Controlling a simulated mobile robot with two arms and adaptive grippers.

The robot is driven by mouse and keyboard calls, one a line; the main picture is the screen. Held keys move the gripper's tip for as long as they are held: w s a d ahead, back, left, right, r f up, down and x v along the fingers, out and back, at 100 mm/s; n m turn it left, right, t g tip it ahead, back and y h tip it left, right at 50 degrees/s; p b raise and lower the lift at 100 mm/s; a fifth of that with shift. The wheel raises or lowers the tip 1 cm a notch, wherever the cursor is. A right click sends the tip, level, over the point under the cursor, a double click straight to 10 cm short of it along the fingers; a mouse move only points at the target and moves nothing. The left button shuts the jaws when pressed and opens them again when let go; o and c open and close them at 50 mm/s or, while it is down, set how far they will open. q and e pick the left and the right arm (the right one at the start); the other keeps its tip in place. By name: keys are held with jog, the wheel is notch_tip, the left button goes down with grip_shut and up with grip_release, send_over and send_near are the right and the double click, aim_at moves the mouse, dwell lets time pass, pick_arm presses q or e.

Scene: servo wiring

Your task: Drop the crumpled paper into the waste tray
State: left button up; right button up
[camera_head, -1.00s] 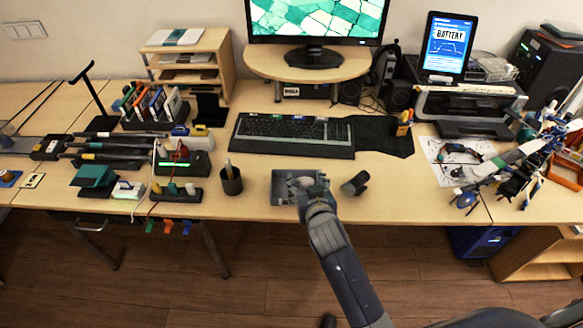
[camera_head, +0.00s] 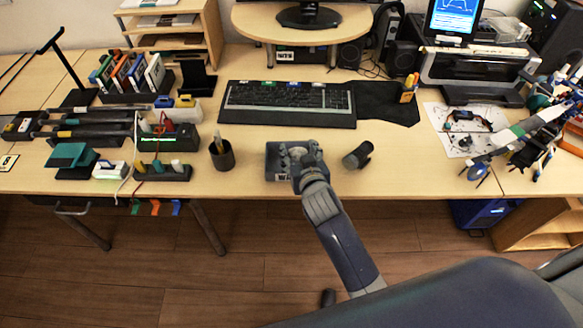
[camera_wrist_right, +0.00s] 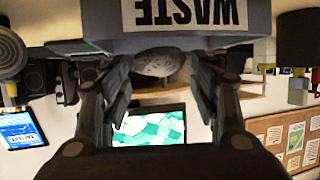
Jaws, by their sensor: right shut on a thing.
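The waste tray (camera_head: 271,160) is a small grey box near the table's front edge. In the right wrist view its wall (camera_wrist_right: 108,18) bears an upside-down "WASTE" label. The crumpled paper (camera_wrist_right: 158,62) shows as a pale, speckled ball between the fingers of my right gripper (camera_wrist_right: 160,72). That gripper is shut on it. In the head view my right gripper (camera_head: 301,153) is over the right part of the tray, and its fingers hide most of the paper there. My left gripper is not in view.
A dark pen cup (camera_head: 222,156) stands left of the tray, and a dark cylinder (camera_head: 357,155) lies just right of it. The keyboard (camera_head: 288,101) is behind. A power strip with plugs (camera_head: 162,172) is farther left. Bare table lies between the cylinder and the papers at right.

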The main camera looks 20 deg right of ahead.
jog(key=shift+f, duration=0.25)
jog(key=o, duration=0.8)
jog(key=v, duration=1.2)
jog(key=shift+s+f, duration=0.1)
jog(key=shift+f, duration=0.05)
